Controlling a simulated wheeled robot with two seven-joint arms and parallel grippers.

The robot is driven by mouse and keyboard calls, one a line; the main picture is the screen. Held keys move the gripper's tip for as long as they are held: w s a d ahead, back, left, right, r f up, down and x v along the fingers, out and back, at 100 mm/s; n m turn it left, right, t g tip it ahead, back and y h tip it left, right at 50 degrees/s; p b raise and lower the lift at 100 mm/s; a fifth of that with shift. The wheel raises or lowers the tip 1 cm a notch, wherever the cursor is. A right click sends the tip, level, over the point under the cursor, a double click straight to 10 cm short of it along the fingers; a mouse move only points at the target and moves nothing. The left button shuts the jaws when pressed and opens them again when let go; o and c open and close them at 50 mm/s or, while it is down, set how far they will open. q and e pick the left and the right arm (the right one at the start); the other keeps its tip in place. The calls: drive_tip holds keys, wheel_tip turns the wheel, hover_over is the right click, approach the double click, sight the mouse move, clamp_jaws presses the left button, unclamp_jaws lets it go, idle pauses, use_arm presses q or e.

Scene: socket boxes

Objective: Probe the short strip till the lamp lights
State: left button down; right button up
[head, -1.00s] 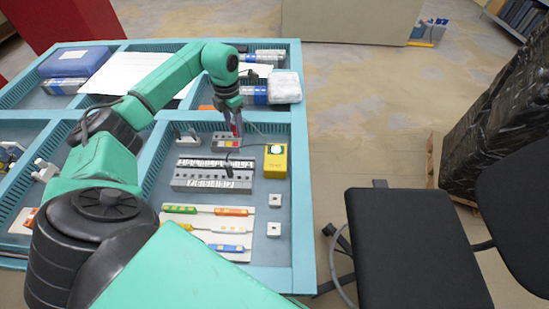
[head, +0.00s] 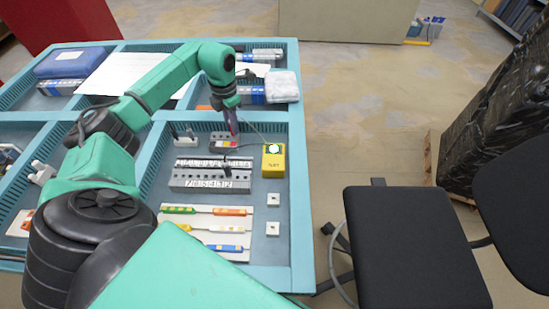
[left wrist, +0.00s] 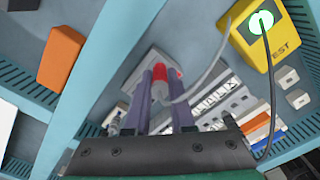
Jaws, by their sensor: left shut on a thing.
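The short strip (head: 217,146) is a small grey block with coloured spots in the tray's middle compartment. My left gripper (head: 234,132) is over its right part, pointing down. In the left wrist view its two fingers (left wrist: 158,95) are shut on a red probe (left wrist: 160,86), with the grey block just behind. The fingers hide the probe's tip, so I cannot tell exactly which socket it meets. A yellow test box (head: 273,168) stands to the right; its round lamp (head: 274,148) is bright white-green, and appears lit in the left wrist view (left wrist: 262,21). My right gripper is out of view.
A longer grey strip (head: 208,184) lies in front, with a black plug and lead (head: 227,168) on it. A panel of coloured pieces (head: 206,232) and two small white blocks (head: 273,229) are nearer. Teal walls (head: 298,190) border the compartment.

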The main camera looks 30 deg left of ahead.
use_arm(q)
drive_tip(key=shift+r+p, duration=1.4)
drive_tip(key=shift+r, duration=0.35)
